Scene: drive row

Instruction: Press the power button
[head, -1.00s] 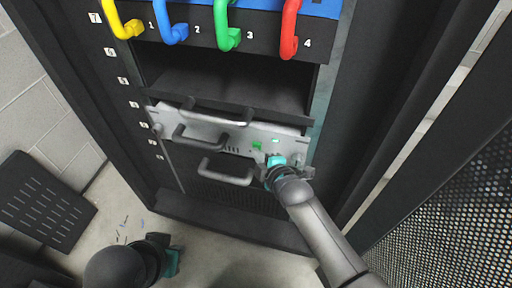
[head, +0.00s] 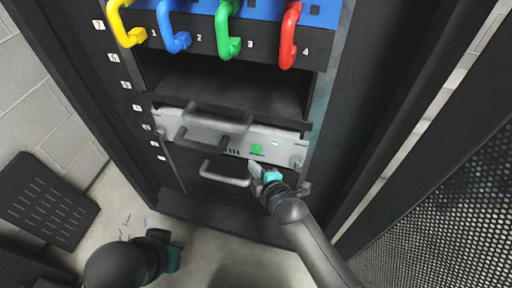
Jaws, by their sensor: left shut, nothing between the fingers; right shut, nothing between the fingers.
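A silver unit (head: 215,128) sits low in the black rack, with grey handles on its front. On the right part of its face is a green lit square (head: 257,149), and a smaller green light (head: 275,143) is to its right. I cannot tell for sure which of these is the power button. My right gripper (head: 256,168), with teal on it, is shut and empty just below the green square, near the unit's face; I cannot tell whether it touches. My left gripper (head: 172,256) is low on the left, over the floor, shut and away from the rack.
Yellow (head: 130,37), blue (head: 172,40), green (head: 229,46) and red (head: 290,50) handles, numbered 1 to 4, are above an empty bay (head: 225,88). A perforated door (head: 450,190) stands open on the right. A slotted black panel (head: 45,200) leans at left.

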